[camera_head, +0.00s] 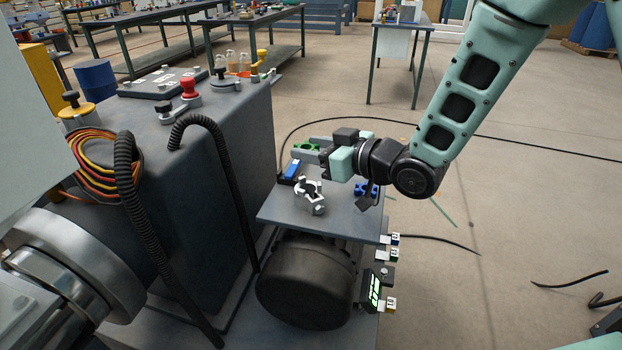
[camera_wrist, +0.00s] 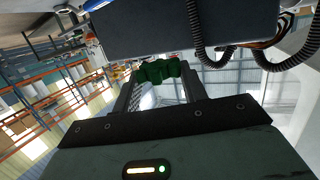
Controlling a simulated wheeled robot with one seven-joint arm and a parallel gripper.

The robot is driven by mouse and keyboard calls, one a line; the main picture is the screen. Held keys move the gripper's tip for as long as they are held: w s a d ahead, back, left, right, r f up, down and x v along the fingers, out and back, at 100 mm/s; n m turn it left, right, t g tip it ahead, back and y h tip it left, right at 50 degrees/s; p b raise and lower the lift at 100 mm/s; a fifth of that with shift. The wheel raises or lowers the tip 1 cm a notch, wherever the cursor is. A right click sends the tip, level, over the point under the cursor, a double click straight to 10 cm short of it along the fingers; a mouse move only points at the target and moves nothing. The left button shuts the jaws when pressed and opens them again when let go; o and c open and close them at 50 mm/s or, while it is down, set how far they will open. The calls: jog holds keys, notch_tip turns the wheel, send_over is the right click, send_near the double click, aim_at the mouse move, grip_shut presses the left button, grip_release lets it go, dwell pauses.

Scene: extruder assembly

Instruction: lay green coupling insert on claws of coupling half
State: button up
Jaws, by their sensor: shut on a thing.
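The green coupling insert (camera_head: 306,147) is a small lobed piece. My gripper (camera_head: 304,149) is shut on it and holds it above the grey plate. In the wrist view the insert (camera_wrist: 158,71) sits between the two fingertips of my gripper (camera_wrist: 160,76). A silver coupling half with claws (camera_head: 310,196) is on the plate, lower in the head view than the gripper and apart from the insert. The coupling half cannot be made out in the wrist view.
The grey plate (camera_head: 283,212) lies above a black motor (camera_head: 305,285). A blue part (camera_head: 292,170) is left of the coupling half, and another blue part (camera_head: 366,188) is to its right. A tall grey machine housing (camera_head: 200,170) borders the plate on the left.

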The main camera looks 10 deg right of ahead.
notch_tip(320, 180, down, 7)
jog(key=shift+r, duration=0.2)
dwell(0.3)
